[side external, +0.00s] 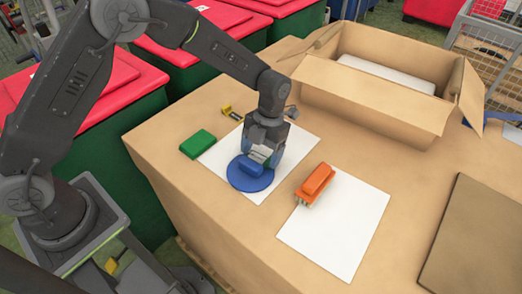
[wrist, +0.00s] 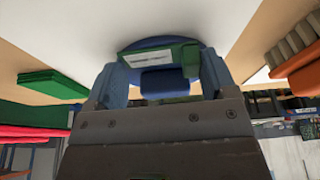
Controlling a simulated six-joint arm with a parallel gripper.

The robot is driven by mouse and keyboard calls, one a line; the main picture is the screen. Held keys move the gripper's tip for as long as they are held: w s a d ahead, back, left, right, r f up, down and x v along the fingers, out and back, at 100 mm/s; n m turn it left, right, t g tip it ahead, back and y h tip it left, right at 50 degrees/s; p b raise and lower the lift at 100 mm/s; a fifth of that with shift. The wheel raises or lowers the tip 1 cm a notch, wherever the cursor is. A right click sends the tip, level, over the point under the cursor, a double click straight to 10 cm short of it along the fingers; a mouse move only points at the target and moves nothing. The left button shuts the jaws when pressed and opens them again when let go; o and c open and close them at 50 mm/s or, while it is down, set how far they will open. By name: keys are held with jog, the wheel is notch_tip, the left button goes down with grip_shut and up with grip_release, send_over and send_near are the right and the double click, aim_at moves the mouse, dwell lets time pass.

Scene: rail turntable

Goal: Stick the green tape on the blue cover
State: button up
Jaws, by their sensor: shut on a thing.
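The blue cover (side external: 238,181) is a round disc with a raised blue grip, lying on a white sheet. It also shows in the wrist view behind the jaws, with its grip (wrist: 165,82) between the fingers. My gripper (side external: 263,157) points down just over the far part of the cover. In the wrist view my gripper (wrist: 166,72) is shut on a green piece with a white label, the green tape (wrist: 185,53), which spans between the fingers. The tape overlaps the cover in that view; whether it touches the cover, I cannot tell.
A green block (side external: 198,144) lies left of the cover. An orange brush-like tool (side external: 316,184) lies on a second white sheet (side external: 340,235). A small yellow and black item (side external: 232,113) lies behind. An open cardboard box (side external: 365,100) stands at the back right. A brown board (side external: 478,235) lies right.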

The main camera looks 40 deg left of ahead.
jog(key=shift+f, duration=0.15)
jog(key=o, duration=0.8)
jog(key=shift+v, duration=6.95)
